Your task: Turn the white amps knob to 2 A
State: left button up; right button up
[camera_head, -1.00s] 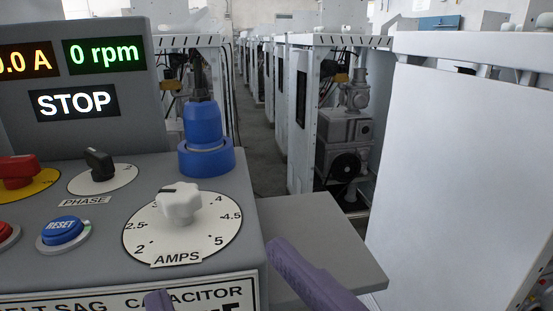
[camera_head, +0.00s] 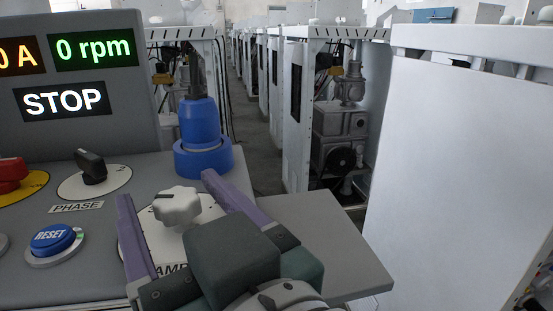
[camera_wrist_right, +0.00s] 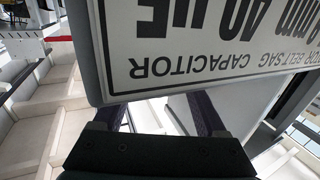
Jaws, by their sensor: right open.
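The white amps knob (camera_head: 177,207) stands on its round white dial (camera_head: 208,213) at the right of the grey control panel. Its dark pointer mark faces the upper left; the dial numbers are mostly hidden by my gripper. My right gripper (camera_head: 166,188) is open, with one purple finger on each side of the knob in the head view. I cannot tell whether either finger touches it. In the right wrist view, the two purple fingers (camera_wrist_right: 167,110) are apart and reach behind the panel's front label edge; the knob is hidden there. My left gripper is not in view.
Left of the dial are the blue reset button (camera_head: 55,240), the black phase knob (camera_head: 91,166) and a red knob (camera_head: 10,174). A blue cylinder (camera_head: 202,137) stands behind the dial. The display (camera_head: 65,101) reads STOP. A grey shelf (camera_head: 325,243) extends right of the panel.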

grip_shut()
dwell(0.6)
